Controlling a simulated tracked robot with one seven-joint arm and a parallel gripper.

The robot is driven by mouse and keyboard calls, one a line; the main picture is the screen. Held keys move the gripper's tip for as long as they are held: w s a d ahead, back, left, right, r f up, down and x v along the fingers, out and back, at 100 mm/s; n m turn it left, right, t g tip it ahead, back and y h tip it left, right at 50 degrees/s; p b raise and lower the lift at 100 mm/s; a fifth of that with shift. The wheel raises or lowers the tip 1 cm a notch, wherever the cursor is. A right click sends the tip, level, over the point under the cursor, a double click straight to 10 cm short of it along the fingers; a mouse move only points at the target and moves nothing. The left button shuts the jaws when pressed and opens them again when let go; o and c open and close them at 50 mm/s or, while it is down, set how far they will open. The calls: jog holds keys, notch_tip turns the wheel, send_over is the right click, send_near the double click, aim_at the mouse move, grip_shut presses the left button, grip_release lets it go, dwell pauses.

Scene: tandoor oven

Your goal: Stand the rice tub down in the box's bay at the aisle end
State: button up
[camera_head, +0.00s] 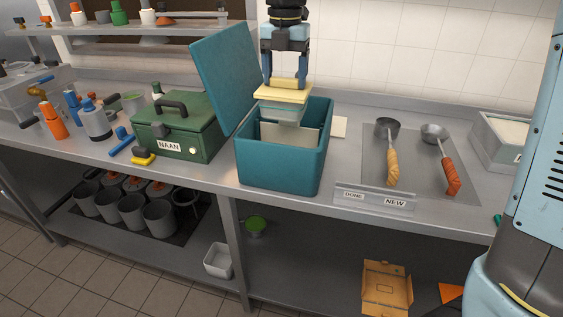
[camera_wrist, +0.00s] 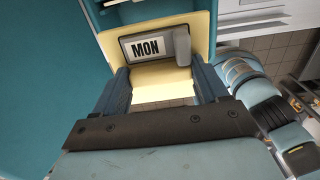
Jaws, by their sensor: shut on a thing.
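My gripper (camera_head: 287,82) is shut on the rice tub, which has a pale yellow lid (camera_head: 283,93) and a clear body (camera_head: 280,113). The tub hangs roughly level over the mouth of the teal box (camera_head: 278,168), its lower part at about rim height. In the wrist view, the yellow lid (camera_wrist: 202,30) bears a label reading MON (camera_wrist: 148,47), and my gripper's fingers (camera_wrist: 164,82) grip the lid's raised part. The box's hinged lid (camera_head: 222,70) stands open at the left. A grey panel (camera_head: 292,138) shows inside; the box floor and bays are mostly hidden.
A green NAAN box (camera_head: 180,133) stands close left of the teal box.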

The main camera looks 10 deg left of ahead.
jog(key=shift+f, duration=0.4)
jog(key=shift+s+a+f, duration=0.1)
jog(key=shift+a+f, duration=0.05)
jog(key=shift+f, duration=4.15)
jog(key=shift+a+f, duration=0.1)
jog(key=shift+f, duration=4.15)
jog(key=o, duration=1.8)
jog(key=shift+c, duration=0.2)
